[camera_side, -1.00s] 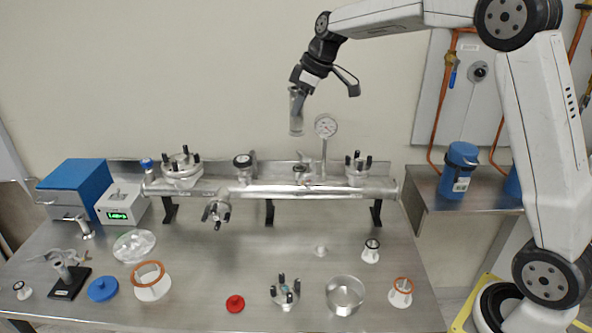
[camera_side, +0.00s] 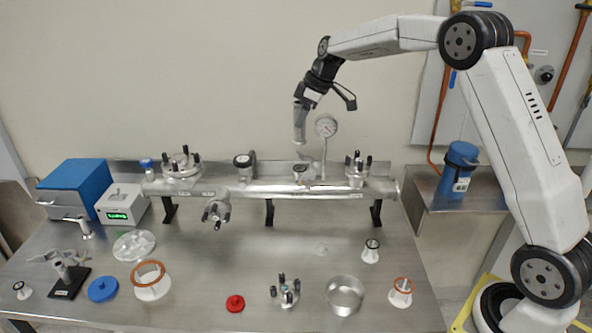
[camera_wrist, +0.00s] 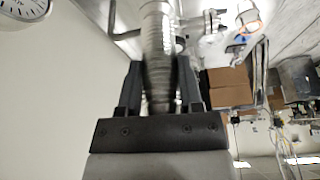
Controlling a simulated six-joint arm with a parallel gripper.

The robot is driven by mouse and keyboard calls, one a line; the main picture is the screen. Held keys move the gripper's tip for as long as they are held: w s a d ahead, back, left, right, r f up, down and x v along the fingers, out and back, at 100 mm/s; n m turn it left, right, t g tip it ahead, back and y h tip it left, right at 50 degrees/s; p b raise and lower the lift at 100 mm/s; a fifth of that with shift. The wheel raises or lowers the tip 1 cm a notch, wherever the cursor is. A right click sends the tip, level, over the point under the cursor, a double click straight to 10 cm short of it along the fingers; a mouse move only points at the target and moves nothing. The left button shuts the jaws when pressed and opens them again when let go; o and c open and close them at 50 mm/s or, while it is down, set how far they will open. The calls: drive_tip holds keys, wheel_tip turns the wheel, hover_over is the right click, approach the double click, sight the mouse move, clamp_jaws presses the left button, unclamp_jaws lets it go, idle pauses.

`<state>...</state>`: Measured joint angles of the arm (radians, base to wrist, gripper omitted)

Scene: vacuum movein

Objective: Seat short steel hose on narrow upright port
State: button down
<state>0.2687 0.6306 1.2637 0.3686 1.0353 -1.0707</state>
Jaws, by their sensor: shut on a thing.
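The short steel hose (camera_side: 299,128) is a ribbed metal tube. My gripper (camera_side: 301,106) is shut on its upper part, and the hose hangs near upright with its lower end free in the air. In the wrist view the ribbed hose (camera_wrist: 158,45) lies between the two dark fingers of my gripper (camera_wrist: 159,88). A narrow upright port (camera_side: 300,172) stands on top of the steel manifold pipe (camera_side: 270,189). The hose's lower end is above this port in the side view, with a visible gap. The exact sideways alignment cannot be told.
A dial gauge (camera_side: 326,126) on a thin stem stands close right of the hose. Clamped wide ports (camera_side: 182,166) (camera_side: 356,168) and another narrow port (camera_side: 244,161) rise from the manifold. Loose rings, caps and fittings lie on the steel bench (camera_side: 200,265).

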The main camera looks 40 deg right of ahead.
sight(303, 141)
drive_tip(key=shift+f, duration=0.25)
drive_tip(key=shift+f, duration=0.1)
drive_tip(key=shift+f, duration=3)
drive_tip(key=shift+f, duration=0.6)
idle(0.5)
drive_tip(key=shift+c, duration=0.8)
unclamp_jaws()
drive_tip(key=shift+s, duration=0.1)
